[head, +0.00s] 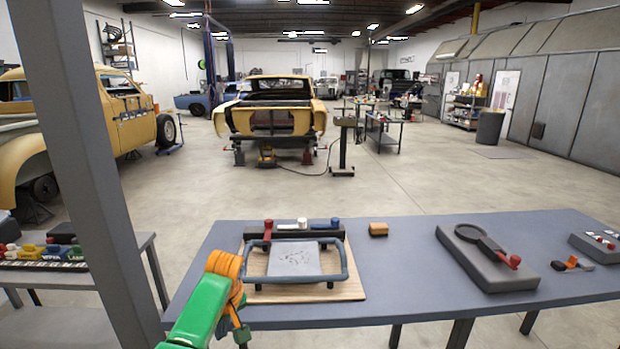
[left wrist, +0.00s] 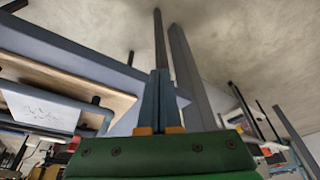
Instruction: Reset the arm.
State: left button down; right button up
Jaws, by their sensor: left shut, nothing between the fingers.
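My left arm, green with an orange joint, comes up at the lower left of the head view, in front of the table's front left corner. My left gripper (left wrist: 160,75) shows clearly in the left wrist view. Its two grey-blue fingers are together and hold nothing. In the head view the gripper (head: 241,335) is small and partly hidden by the arm, below the table edge. My right gripper is in neither view.
A grey post (head: 85,170) stands at left, near my arm.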

pick_arm(q)
jog(key=s+f+m, duration=0.2)
jog(key=s+f, duration=0.3)
jog(key=f, duration=0.4)
jog(key=s+f+m+h, duration=0.15)
jog(key=s+f, duration=0.25)
jog(key=f, duration=0.5)
jog(key=s+f+m, duration=0.2)
jog(key=s+f, duration=0.3)
jog(key=f, duration=0.4)
jog(key=s+f+m, duration=0.2)
jog(key=s+f, duration=0.4)
jog(key=s, duration=0.9)
jog(key=s+f+m+g+h, duration=0.1)
jog(key=s+f+m, duration=0.2)
jog(key=s, duration=1.2)
notch_tip(320, 180, down, 3)
jog(key=shift+s+a+r, duration=0.1)
jog(key=shift+s+a, duration=0.05)
jog(key=shift+s, duration=0.1)
